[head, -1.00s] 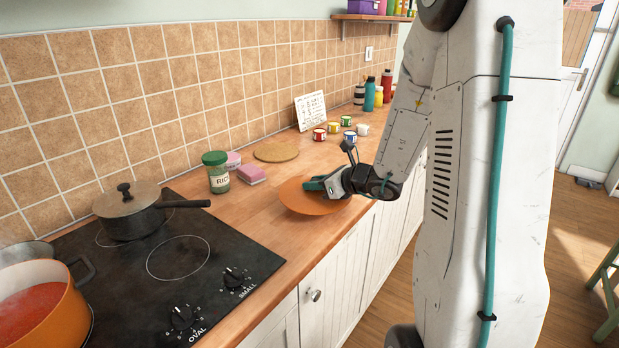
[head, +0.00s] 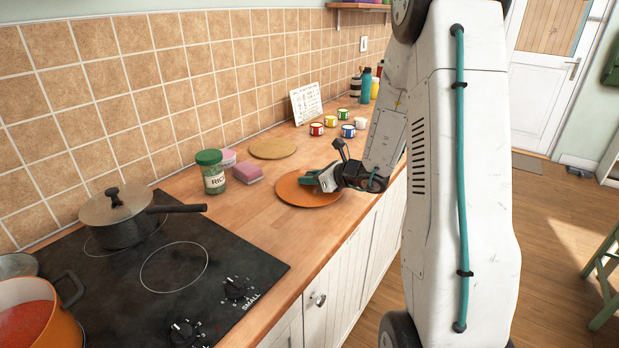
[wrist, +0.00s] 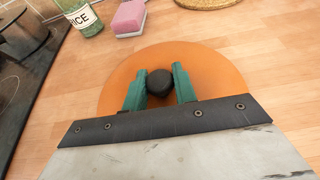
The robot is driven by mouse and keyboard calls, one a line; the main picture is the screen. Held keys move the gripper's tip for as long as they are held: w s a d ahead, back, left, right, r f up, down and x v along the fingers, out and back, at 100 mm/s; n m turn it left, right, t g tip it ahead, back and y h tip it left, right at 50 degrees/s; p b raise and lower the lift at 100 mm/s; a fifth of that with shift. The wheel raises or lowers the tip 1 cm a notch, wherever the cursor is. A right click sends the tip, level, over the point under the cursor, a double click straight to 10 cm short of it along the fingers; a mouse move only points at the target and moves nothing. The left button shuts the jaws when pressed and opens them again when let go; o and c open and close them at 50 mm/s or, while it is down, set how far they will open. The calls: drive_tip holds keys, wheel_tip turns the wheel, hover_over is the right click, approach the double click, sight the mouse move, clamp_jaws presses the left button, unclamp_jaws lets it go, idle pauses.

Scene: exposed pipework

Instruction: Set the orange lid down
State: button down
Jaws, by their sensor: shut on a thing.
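The orange lid (head: 307,195) is a round disc at the wooden counter's front, right of the hob. It looks flat and level, on or just above the wood; I cannot tell which. In the wrist view the lid (wrist: 212,72) has a black knob (wrist: 160,82) at its middle. My gripper (head: 312,180) is over the lid. In the wrist view its two green fingers (wrist: 160,86) stand on either side of the knob and are shut on it. My gripper hides part of the lid's near side.
A rice jar (head: 211,172), a pink sponge (head: 248,173) and a round cork mat (head: 273,148) stand behind the lid. Several small cups (head: 331,121) are farther back. The black hob (head: 150,275) holds a lidded pan (head: 120,220) and an orange pot (head: 38,318). Bare wood lies left of the lid.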

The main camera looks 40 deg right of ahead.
drive_tip(key=shift+f, duration=0.1)
drive_tip(key=c, duration=1.1)
unclamp_jaws()
